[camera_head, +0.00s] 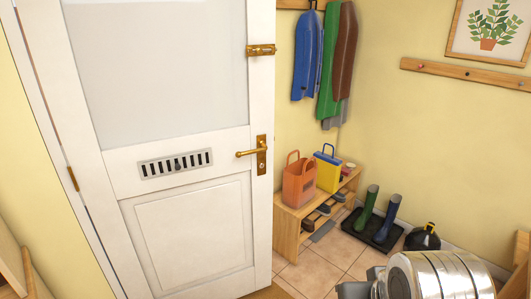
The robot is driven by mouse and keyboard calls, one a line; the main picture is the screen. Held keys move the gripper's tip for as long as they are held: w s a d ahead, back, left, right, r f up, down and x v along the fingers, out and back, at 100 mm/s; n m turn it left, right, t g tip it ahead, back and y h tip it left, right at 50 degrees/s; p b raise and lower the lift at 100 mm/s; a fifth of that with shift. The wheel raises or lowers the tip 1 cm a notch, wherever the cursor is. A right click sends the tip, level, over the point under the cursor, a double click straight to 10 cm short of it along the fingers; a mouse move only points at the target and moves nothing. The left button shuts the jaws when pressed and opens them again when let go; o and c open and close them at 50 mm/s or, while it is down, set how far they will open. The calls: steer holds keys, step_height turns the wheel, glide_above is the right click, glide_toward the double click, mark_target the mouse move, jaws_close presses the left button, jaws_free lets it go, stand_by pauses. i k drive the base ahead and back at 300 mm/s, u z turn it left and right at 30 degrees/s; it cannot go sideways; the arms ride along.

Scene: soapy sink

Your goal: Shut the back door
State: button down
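The white back door (188,232) fills the left half of the view. It has a pale upper pane, a dark-slotted vent (176,163), a brass lever handle (252,154) and a brass bolt (261,50) near its right edge. A brass hinge (72,179) is on its left side, by the white frame (45,110). The door stands open: its right edge is free, with no frame against it, and room shows beyond. My gripper's fingers are not visible, and nothing is seen touching the handle.
Beyond the door's free edge stand a wooden shoe bench (291,225) with bags, and boots on a black tray (375,232). Coats (330,60) hang above. A silver ribbed cylinder (440,276) blocks the lower right. Some tiled floor (325,262) is clear.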

mark_target(126, 85)
steer(key=i, duration=1.1)
steer(key=u, duration=1.9)
